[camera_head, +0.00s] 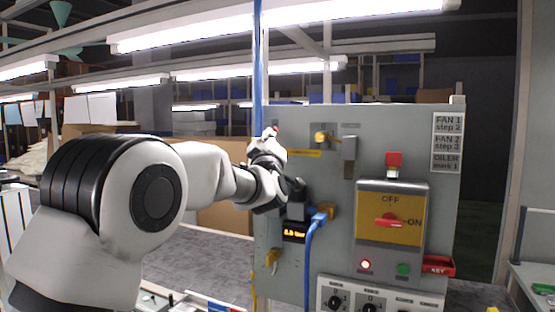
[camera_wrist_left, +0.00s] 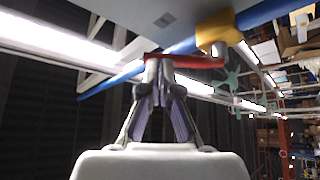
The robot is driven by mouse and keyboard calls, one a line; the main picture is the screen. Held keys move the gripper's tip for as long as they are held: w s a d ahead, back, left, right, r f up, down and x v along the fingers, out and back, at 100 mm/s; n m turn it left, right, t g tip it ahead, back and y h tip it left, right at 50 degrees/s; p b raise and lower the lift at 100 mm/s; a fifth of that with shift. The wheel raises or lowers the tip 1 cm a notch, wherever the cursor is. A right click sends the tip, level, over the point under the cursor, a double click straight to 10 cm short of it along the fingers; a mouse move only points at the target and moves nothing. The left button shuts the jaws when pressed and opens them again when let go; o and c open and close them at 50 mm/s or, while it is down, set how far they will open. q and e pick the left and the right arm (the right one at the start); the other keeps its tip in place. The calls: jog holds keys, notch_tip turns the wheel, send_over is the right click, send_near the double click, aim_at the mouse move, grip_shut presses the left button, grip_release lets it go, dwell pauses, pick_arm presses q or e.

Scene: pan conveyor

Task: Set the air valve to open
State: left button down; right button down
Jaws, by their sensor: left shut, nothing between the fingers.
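The air valve shows in the left wrist view as a yellow body (camera_wrist_left: 217,28) on a blue pipe, with a red lever (camera_wrist_left: 200,62) reaching left from it. My left gripper (camera_wrist_left: 158,60) is shut and empty, its fingertips at the lever's free end; whether they touch cannot be told. My wrist hides most of the valve there. The blue pipe (camera_head: 257,60) runs down behind the wrist. My right gripper is out of view.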

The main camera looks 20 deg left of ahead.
pick_arm(q)
jog(key=shift+w+a+r+n+g+y+p, duration=0.1)
jog(key=shift+a+r+n+g+y+p, duration=0.15)
jog(key=shift+a+r+n+g, duration=0.4)
jog(key=shift+s+a+r+n+g+y+p, duration=0.15)
jog(key=shift+a+r+n+y, duration=0.3)
jog(key=shift+a+n, duration=0.5)
jog(key=shift+w+a+r+n+g+y+p, duration=0.15)
jog(key=shift+a+r+n+g+y+p, duration=0.1)
jog(key=shift+a+r+n+g, duration=0.5)
jog(key=shift+a+f+t, duration=0.1)
jog(key=shift+t, duration=0.15)
